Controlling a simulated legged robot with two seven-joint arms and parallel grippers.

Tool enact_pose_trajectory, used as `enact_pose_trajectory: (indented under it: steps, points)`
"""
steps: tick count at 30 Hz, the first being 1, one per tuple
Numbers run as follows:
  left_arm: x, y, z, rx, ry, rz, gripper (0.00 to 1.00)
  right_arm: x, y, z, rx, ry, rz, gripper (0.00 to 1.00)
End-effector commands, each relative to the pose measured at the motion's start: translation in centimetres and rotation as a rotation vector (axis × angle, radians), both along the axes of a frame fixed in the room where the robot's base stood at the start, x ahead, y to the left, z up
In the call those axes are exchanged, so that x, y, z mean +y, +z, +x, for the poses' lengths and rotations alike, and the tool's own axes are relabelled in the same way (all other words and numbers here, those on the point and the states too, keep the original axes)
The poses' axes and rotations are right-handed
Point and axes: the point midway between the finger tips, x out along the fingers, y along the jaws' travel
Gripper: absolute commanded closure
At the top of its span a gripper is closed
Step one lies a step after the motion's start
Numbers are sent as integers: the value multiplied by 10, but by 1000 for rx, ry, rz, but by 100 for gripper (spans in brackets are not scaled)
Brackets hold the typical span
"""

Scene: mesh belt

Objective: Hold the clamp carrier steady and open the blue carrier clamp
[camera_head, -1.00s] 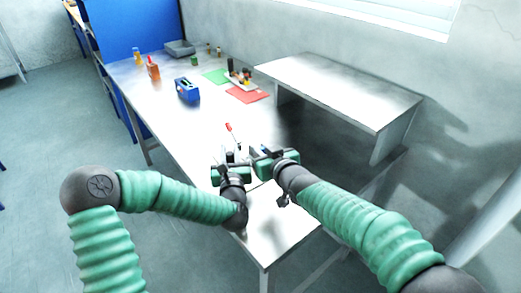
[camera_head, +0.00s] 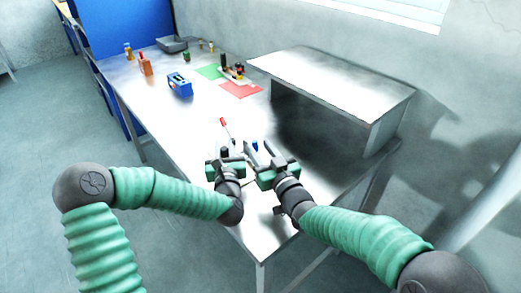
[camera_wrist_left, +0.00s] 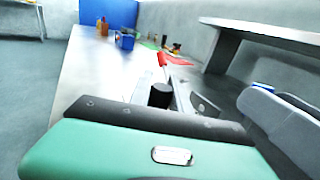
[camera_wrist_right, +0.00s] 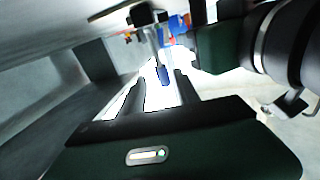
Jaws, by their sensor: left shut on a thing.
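The clamp carrier shows as a thin grey metal piece (camera_wrist_left: 178,90) at my left gripper; my grippers hide much of it. My left gripper (camera_head: 226,154) is shut on it over the near part of the table. The blue carrier clamp (camera_wrist_right: 165,75) appears in the right wrist view as a small blue end on the carrier. It is also a small blue spot in the head view (camera_head: 254,145). My right gripper (camera_head: 260,147) is open beside the left one. Its two fingers (camera_wrist_right: 158,92) lie on either side of the blue clamp, with visible gaps.
A red-tipped stick (camera_head: 224,124) rises just beyond the grippers. A raised grey shelf (camera_head: 330,85) stands to the right. A blue box (camera_head: 180,86), an orange bottle (camera_head: 146,67), a green mat (camera_head: 209,72) and a red mat (camera_head: 241,90) lie farther back. The mid-left tabletop is clear.

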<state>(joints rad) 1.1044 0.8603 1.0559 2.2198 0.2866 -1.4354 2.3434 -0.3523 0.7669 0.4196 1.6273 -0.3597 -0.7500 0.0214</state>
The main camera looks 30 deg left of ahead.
Motion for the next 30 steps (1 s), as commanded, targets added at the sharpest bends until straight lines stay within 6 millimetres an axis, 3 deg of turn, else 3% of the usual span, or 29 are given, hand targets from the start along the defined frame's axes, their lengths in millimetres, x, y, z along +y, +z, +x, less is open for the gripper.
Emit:
enact_pose_trajectory:
  steps: [8,11,21,30]
  points:
    - [0,1,0,-2,1,1,100,-3,1,-2,-1,0,0,62]
    - [0,1,0,-2,1,1,100,-15,1,-11,-1,-1,-1,62]
    - [0,0,0,-1,0,1,100,-80,-2,-61,0,-1,-1,62]
    - [1,0,0,-1,0,1,100,-94,-3,-73,1,0,-1,62]
